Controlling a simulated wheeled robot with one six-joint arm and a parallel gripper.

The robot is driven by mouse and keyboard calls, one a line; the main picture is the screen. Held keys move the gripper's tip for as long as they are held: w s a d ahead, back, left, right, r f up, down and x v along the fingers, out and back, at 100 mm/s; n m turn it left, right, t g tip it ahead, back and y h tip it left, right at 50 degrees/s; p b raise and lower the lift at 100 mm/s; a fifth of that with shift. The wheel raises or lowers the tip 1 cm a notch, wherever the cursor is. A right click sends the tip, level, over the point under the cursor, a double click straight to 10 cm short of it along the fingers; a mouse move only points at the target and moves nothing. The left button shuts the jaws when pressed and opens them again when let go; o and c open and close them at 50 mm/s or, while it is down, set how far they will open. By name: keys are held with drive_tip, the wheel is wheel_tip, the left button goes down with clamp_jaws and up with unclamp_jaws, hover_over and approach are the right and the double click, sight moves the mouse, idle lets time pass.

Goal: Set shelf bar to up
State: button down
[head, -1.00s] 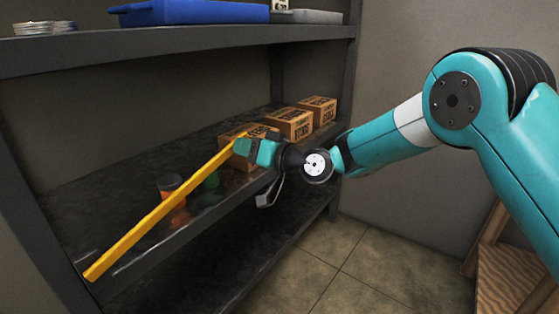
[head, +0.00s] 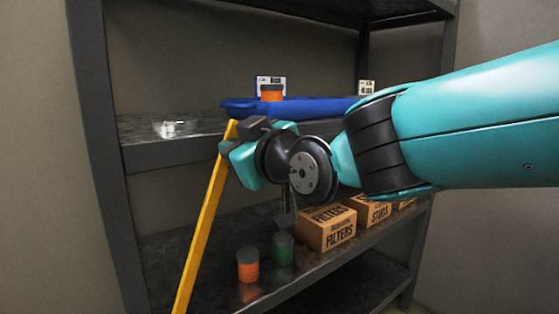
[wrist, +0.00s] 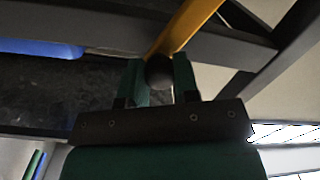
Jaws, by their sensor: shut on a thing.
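The yellow shelf bar (head: 203,228) crosses the front of the shelf at the left in the head view. It slopes steeply, its upper end at my gripper and its lower end running out of the bottom of the picture. My gripper (head: 238,148) is at the bar's upper end, near the height of the upper shelf board. In the wrist view, the bar (wrist: 185,24) runs up from between the two green fingers of my gripper (wrist: 159,75). A dark round end piece (wrist: 159,72) sits between the fingers, which are shut on the bar.
On the lower board stand an orange jar (head: 248,265), a green jar (head: 283,249) and cardboard boxes (head: 326,228). A blue tray (head: 310,108) with an orange-and-white item rests on the upper board (head: 165,155). The dark left post (head: 92,120) stands beside the bar.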

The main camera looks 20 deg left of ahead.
drive_tip(key=s+a, duration=0.1)
drive_tip(key=s, duration=0.1)
drive_tip(key=s+a+r+n, duration=0.2)
drive_tip(key=s, duration=0.1)
drive_tip(key=shift+s, duration=0.3)
drive_tip(key=c, duration=0.9)
unclamp_jaws()
drive_tip(key=shift+o, duration=0.2)
drive_tip(key=shift+d, duration=0.1)
drive_tip(key=f+v, duration=0.1)
drive_tip(key=v, duration=1.6)
drive_tip(key=shift+s+r, duration=0.2)
drive_tip(key=shift+r, duration=0.25)
